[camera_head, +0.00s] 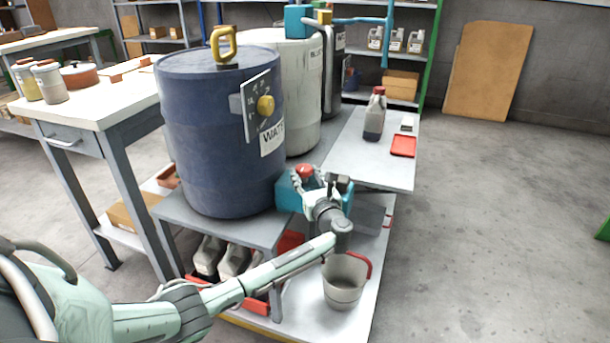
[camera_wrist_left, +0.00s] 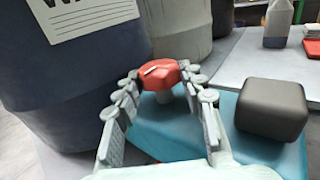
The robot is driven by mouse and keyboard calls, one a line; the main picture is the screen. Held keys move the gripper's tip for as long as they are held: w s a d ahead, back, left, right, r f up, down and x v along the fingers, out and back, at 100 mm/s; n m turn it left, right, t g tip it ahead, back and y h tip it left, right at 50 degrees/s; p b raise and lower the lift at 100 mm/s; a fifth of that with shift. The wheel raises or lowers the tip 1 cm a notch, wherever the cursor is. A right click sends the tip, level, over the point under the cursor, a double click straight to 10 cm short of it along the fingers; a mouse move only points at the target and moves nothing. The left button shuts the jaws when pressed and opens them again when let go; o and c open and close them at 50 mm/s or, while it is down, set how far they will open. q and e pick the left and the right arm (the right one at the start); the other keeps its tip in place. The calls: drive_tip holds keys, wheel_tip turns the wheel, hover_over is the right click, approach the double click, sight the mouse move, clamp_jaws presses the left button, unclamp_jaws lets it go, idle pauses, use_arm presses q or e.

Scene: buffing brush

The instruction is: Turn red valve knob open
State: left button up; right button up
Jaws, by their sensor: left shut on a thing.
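The red valve knob (camera_head: 305,171) sits on top of a teal pump body (camera_head: 288,190) in front of the blue barrel. In the left wrist view the red knob (camera_wrist_left: 160,74) has a white mark on top and stands on a short pale stem. My left gripper (camera_wrist_left: 160,78) has its fingertips on either side of the knob, shut on it. In the head view my left gripper (camera_head: 309,176) reaches the knob from the front, and its wrist hides part of the teal body. My right gripper is not in view.
The blue barrel (camera_head: 205,130) with a yellow dial stands behind the knob. A dark block (camera_wrist_left: 272,108) sits right of the knob on the teal body (camera_wrist_left: 250,145). A grey bucket (camera_head: 343,285) stands below my arm. Open floor lies to the right.

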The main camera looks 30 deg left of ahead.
use_arm(q)
drive_tip(key=shift+g, duration=0.3)
drive_tip(key=o, duration=1.2)
drive_tip(key=shift+c, duration=0.2)
